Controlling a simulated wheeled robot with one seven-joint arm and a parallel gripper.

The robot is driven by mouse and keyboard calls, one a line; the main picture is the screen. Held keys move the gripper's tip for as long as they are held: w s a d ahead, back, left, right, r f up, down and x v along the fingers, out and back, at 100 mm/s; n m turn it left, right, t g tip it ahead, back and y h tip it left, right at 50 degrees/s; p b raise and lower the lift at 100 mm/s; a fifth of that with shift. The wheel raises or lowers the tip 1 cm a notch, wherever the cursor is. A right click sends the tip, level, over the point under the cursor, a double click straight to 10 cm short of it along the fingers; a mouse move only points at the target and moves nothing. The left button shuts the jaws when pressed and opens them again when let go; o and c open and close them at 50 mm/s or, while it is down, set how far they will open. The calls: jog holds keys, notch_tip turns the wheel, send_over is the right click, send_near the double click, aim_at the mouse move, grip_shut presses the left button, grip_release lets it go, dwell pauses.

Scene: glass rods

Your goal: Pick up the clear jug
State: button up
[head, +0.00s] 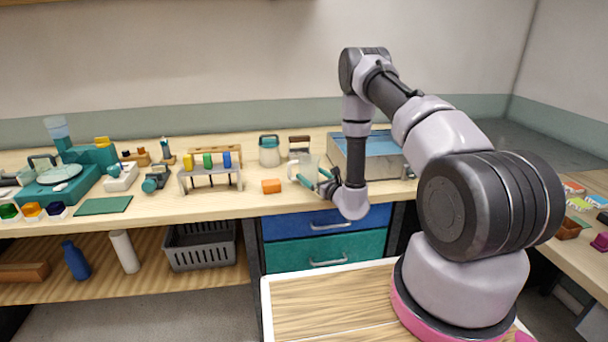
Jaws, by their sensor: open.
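The clear jug (307,168) stands upright on the wooden bench, near the front edge and left of my arm's end. It looks pale and see-through, with a handle on its left side. My gripper (314,182) is open, low at the jug's right side, with its teal fingers reaching left toward it. The fingers overlap the jug's lower part in this view. I cannot tell whether they touch it or stand around it.
An orange block (271,186) lies just left of the jug. A teal-and-clear container (269,151) and a brown-topped one (299,145) stand behind. A blue-topped box (368,145) is at the right. A rack (210,173) with coloured pieces stands left.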

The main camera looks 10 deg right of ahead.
jog(key=x, duration=0.3)
jog(key=shift+w, duration=0.15)
jog(key=shift+c, duration=0.3)
jog(key=c, duration=1.3)
jog(key=shift+o, duration=0.2)
notch_tip(320, 180, up, 10)
